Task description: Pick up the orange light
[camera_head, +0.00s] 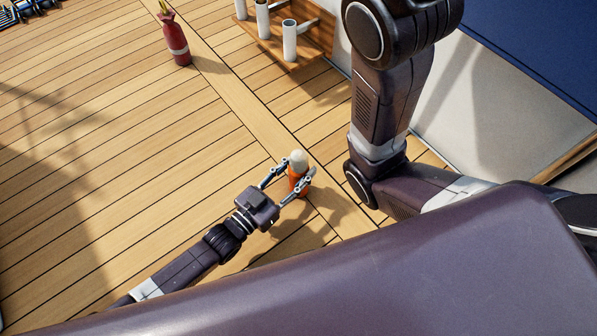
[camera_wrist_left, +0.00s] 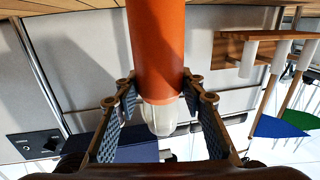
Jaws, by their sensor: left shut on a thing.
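The orange light (camera_head: 296,183) is a small upright orange cylinder with a whitish dome on top, low centre in the head view. My left gripper (camera_head: 298,168) reaches it from the lower left, with one finger on each side near the top of the orange body. The gripper is shut on the light. In the left wrist view the orange body (camera_wrist_left: 156,50) runs between the two fingers (camera_wrist_left: 158,88), with the pale dome pointing down in the picture. I cannot tell whether its base touches the deck. My right gripper is not in view.
A wooden rack (camera_head: 312,42) with several white tubes is at the top centre. A white wall (camera_head: 470,95) with blue above borders the right. The deck left of the light is clear.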

